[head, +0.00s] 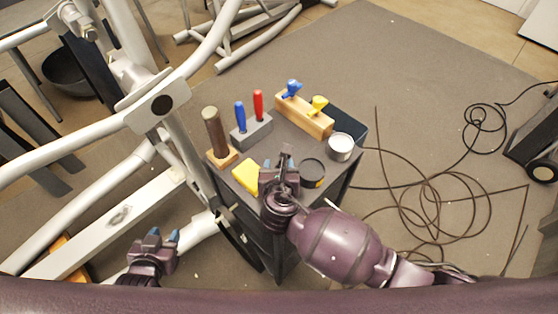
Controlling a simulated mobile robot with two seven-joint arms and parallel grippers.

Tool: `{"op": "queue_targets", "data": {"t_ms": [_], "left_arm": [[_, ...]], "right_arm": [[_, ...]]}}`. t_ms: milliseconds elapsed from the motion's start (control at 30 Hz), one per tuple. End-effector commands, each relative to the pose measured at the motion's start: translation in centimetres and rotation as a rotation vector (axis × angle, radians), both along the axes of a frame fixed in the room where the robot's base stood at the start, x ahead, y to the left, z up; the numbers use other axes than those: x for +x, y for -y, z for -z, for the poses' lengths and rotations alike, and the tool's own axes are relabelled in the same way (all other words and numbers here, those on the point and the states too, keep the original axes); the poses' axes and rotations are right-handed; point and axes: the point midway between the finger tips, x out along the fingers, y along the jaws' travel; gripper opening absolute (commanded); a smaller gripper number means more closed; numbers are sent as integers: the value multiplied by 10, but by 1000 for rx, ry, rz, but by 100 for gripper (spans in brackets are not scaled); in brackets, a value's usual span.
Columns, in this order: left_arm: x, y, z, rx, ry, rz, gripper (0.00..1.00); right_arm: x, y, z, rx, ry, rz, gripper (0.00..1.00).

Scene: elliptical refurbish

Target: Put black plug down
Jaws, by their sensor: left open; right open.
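I cannot pick out a loose black plug with certainty. A round black disc (161,103) sits on the joint of the white elliptical frame (125,122). My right gripper (281,160) is open above the small dark cart top (224,182), between a yellow block (246,178) and a round black tin (312,171). Any small dark item under its fingers is hidden or too small to tell. My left gripper (155,237) is open and empty, low beside the white frame, left of the cart.
The cart also holds a brown-handled tool (214,132), a grey block (250,133) with blue and red screwdrivers, a wooden block (303,116) with blue and yellow knobs, and a white-topped can (340,146). Cables (432,200) lie on the floor at right.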

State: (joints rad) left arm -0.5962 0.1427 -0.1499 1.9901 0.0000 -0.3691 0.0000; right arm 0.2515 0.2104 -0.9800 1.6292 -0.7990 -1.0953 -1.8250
Motion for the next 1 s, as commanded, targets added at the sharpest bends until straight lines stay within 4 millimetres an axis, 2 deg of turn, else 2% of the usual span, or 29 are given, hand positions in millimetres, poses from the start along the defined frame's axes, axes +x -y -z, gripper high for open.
{"op": "queue_targets", "data": {"t_ms": [100,300,500,900,1000], "left_arm": [[0,0,-6,0,2,-1,43],[-3,-1,-9,0,-2,-2,43],[-4,-1,-11,-1,-3,-3,43],[-2,0,-13,0,1,-2,43],[0,0,-13,0,3,-1,43]], "right_arm": [[-23,0,-11,1,0,-2,48],[-57,0,-26,1,1,-1,48],[-79,0,-34,-1,1,0,48],[-87,0,-37,2,0,2,48],[-87,3,-33,60,-22,24,48]]}}
